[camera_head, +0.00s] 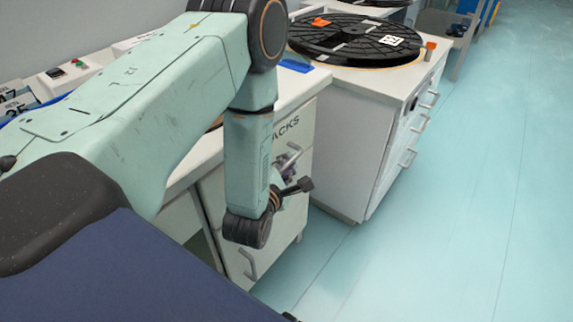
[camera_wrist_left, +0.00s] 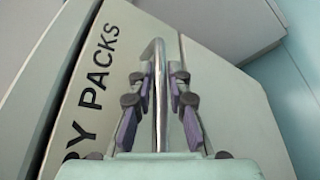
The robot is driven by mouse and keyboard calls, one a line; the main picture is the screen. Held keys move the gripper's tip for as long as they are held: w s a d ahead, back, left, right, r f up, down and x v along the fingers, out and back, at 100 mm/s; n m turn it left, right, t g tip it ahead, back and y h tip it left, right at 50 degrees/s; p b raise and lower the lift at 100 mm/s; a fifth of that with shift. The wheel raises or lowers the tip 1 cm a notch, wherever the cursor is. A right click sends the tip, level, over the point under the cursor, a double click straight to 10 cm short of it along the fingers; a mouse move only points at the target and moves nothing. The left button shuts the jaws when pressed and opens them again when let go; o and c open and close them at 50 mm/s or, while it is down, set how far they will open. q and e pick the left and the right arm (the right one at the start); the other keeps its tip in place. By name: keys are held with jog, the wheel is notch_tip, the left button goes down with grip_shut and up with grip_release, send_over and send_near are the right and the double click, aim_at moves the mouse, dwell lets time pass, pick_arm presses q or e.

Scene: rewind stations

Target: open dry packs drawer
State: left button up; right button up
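The dry packs drawer (camera_wrist_left: 95,110) fills much of the left wrist view, with dark "DRY PACKS" lettering (its start is cut off) on its pale front. In the head view only "ACKS" shows on the drawer front (camera_head: 305,135); my left arm hides the rest. Its metal bar handle (camera_wrist_left: 159,48) stands between the two purple-padded fingers of my left gripper (camera_wrist_left: 161,78). Gaps show between the pads and the bar, so the gripper is open around it. In the head view the left gripper (camera_head: 288,178) is small and partly hidden at the drawer front. My right gripper is out of view.
A lower handle (camera_head: 248,264) shows below the arm. A white cabinet (camera_head: 335,150) with a black reel (camera_head: 350,38) on top stands to the right, with several handles on its side. The teal floor (camera_head: 470,190) is clear at right.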

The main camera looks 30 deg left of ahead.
pick_arm(q)
grip_shut()
dwell(0.5)
